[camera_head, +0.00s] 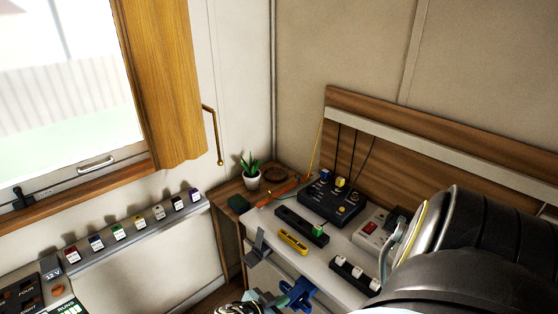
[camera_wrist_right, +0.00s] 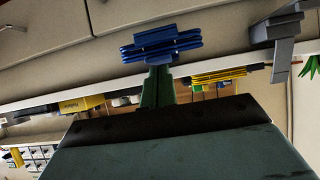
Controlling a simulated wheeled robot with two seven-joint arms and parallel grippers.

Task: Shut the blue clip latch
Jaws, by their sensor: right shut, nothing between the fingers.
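The blue clip latch (camera_head: 297,292) is at the front edge of the grey-white desk, low in the head view. In the right wrist view the blue latch (camera_wrist_right: 160,45) shows as several stacked blue bars just beyond the fingertips. My right gripper (camera_head: 268,298) is dark green, at the bottom edge of the head view, just left of the blue latch. In the wrist view its fingers (camera_wrist_right: 158,75) are together and empty, with tips at or very near the latch; contact cannot be told. My left gripper is not in view.
A grey latch (camera_head: 258,244) stands on the same front edge, left of the blue one. A yellow-handled item (camera_head: 293,241), a black radio box (camera_head: 334,199) and a switch strip (camera_head: 354,274) lie on the desk. My arm covers the lower right.

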